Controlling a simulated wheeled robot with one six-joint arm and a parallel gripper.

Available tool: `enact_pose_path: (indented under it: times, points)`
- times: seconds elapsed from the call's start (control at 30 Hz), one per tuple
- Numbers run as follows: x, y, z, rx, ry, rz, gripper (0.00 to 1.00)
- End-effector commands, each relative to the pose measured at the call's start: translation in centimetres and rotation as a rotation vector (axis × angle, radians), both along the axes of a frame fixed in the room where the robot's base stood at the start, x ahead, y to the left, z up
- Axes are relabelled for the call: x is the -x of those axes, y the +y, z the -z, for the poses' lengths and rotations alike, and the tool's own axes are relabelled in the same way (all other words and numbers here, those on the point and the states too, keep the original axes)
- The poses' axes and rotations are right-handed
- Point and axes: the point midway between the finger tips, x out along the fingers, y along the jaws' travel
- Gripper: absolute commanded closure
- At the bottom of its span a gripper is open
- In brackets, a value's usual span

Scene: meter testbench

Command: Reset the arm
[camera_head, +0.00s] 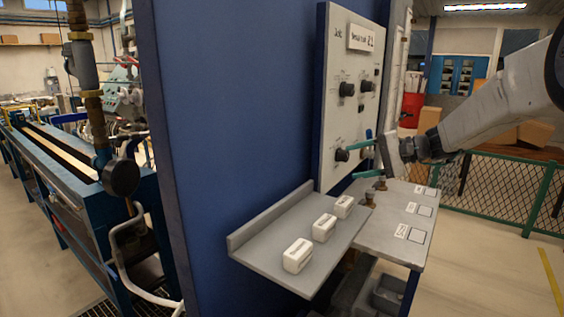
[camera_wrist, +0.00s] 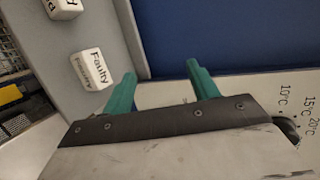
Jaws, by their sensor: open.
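My arm (camera_head: 490,100) reaches in from the right in the head view. My gripper (camera_head: 353,163) has two teal fingers spread apart, with nothing between them. It is in front of the lower part of the grey control panel (camera_head: 335,45), near a dark knob (camera_head: 341,155). I cannot tell whether the upper finger touches that knob. In the wrist view my gripper (camera_wrist: 161,72) also shows open and empty, with the blue wall (camera_wrist: 230,35) beyond the fingers. A dark knob (camera_wrist: 289,128) beside temperature marks is partly hidden at the right edge.
A grey shelf (camera_head: 255,245) below the panel holds three white blocks, the nearest here (camera_head: 298,255). One block (camera_wrist: 90,69) reads "Faulty" in the wrist view. A bench top (camera_head: 385,228) with marked squares and brass fittings (camera_head: 370,199) lies below my gripper. A green fence (camera_head: 500,190) stands at right.

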Motion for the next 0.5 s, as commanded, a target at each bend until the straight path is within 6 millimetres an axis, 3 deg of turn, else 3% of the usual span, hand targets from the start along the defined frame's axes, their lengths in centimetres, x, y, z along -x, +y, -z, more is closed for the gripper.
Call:
enact_pose_path:
  times: [0.03,0.23,0.5]
  points:
    - [2.9,1.2,-0.9,0.061,0.007,-0.040,0.41]
    - [13.8,3.4,-1.5,0.315,0.054,-0.174,0.41]
    - [27.8,2.5,0.2,0.683,0.083,-0.295,0.41]
